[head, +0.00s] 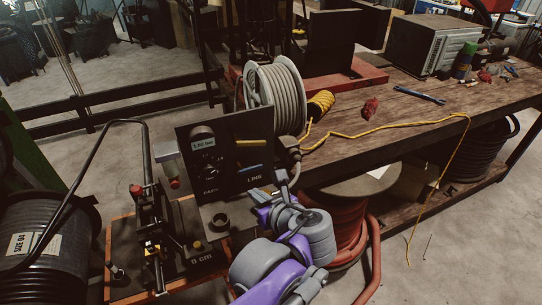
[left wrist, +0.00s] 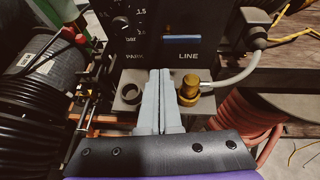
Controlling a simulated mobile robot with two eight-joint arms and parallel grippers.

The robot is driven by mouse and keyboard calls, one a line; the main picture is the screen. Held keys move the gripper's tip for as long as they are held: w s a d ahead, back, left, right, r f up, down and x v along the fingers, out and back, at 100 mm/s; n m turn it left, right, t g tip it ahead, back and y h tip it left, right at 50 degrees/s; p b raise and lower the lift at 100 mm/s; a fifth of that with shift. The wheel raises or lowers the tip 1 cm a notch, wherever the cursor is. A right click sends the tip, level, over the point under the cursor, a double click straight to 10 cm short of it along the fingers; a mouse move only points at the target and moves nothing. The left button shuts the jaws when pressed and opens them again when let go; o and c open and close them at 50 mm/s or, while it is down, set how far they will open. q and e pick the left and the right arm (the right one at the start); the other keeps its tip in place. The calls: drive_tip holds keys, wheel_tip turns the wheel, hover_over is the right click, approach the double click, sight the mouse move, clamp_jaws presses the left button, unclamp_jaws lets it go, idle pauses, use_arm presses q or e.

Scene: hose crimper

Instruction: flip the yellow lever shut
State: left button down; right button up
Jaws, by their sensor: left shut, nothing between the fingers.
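The yellow lever (head: 249,142) is a flat horizontal bar on the dark upright panel (head: 196,148), right of the gauge reading. A similar blue lever (head: 249,169) lies horizontally below it; the blue one also shows in the left wrist view (left wrist: 183,39). The yellow lever is outside the left wrist view. My left gripper (head: 258,197) is shut and empty, low in front of the panel and below both levers. In the left wrist view its fingers (left wrist: 160,74) point at the panel between the PARK and LINE labels. My right gripper is not in view.
A brass fitting (left wrist: 189,92) with a grey hose stands just right of my fingers. A dark ring socket (head: 220,221) is on the left. A hose reel (head: 275,95) stands behind the panel; a crimper (head: 150,235) stands left. The wooden bench (head: 390,110) extends right.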

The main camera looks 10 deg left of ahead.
sight(257, 167)
use_arm(q)
drive_tip(key=w+d+r+m+t, duration=0.2)
drive_tip(key=w+d+r+m, duration=0.1)
drive_tip(key=d+m, duration=0.1)
drive_tip(key=shift+y, duration=0.4)
drive_tip(key=x, duration=0.9)
drive_tip(key=shift+s+a+f, duration=0.25)
drive_tip(key=shift+a, duration=0.1)
drive_tip(key=shift+w+d+r+p, duration=0.1)
drive_tip(key=shift+w+r+p, duration=0.05)
drive_tip(key=shift+r, duration=0.45)
drive_tip(key=shift+w+d+r+p, duration=0.1)
drive_tip(key=shift+w+d+r, duration=0.1)
drive_tip(key=shift+r, duration=0.45)
drive_tip(key=shift+w+d+r+p, duration=0.1)
drive_tip(key=shift+w+r+p, duration=0.05)
drive_tip(key=shift+r, duration=0.45)
